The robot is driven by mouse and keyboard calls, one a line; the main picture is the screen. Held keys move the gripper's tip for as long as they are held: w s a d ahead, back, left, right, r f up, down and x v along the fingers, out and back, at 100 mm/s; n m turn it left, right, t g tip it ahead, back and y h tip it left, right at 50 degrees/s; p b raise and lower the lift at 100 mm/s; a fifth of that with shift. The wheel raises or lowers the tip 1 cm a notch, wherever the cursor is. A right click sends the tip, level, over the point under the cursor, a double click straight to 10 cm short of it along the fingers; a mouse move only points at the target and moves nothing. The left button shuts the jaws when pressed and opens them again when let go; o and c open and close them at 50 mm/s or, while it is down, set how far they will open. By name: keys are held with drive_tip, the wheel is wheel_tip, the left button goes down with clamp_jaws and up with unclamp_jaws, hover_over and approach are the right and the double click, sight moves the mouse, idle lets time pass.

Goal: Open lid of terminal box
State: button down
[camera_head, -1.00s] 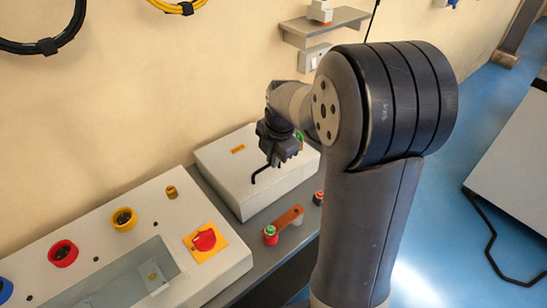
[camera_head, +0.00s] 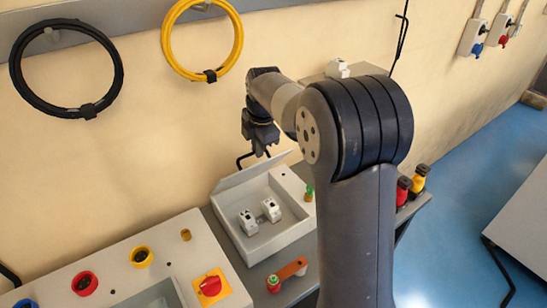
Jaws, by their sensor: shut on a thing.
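The terminal box (camera_head: 276,243) stands on the grey bench below my arm. Its pale lid (camera_head: 250,175) is raised and tilted up along the wall side, so the inside shows. Two white blocks with dark openings, one (camera_head: 248,222) left and one (camera_head: 271,209) right, sit inside.
A control panel with a red knob (camera_head: 210,285) is at the lower left. An orange lever (camera_head: 290,269) lies in front of the box. Black (camera_head: 65,68) and yellow (camera_head: 202,38) cable coils hang on the wall. Blue floor is open to the right.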

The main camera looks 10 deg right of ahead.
drive_tip(key=w, duration=0.1)
drive_tip(key=w+a, duration=0.1)
drive_tip(key=w, duration=0.1)
drive_tip(key=w+a, duration=0.1)
drive_tip(key=shift+w+a+r+p, duration=0.1)
drive_tip(key=shift+w+r+p, duration=0.2)
drive_tip(key=shift+w, duration=0.05)
drive_tip(key=c, duration=1.9)
unclamp_jaws()
drive_tip(key=shift+w+f, duration=0.1)
drive_tip(key=shift+o, duration=0.9)
drive_tip(key=shift+w+a, duration=0.15)
drive_tip(key=shift+w, duration=0.1)
drive_tip(key=shift+o, duration=1)
drive_tip(key=shift+s+r, duration=0.15)
drive_tip(key=shift+r, duration=0.05)
drive_tip(key=b+v, duration=0.1)
drive_tip(key=v, duration=1)
drive_tip(key=shift+f, duration=0.1)
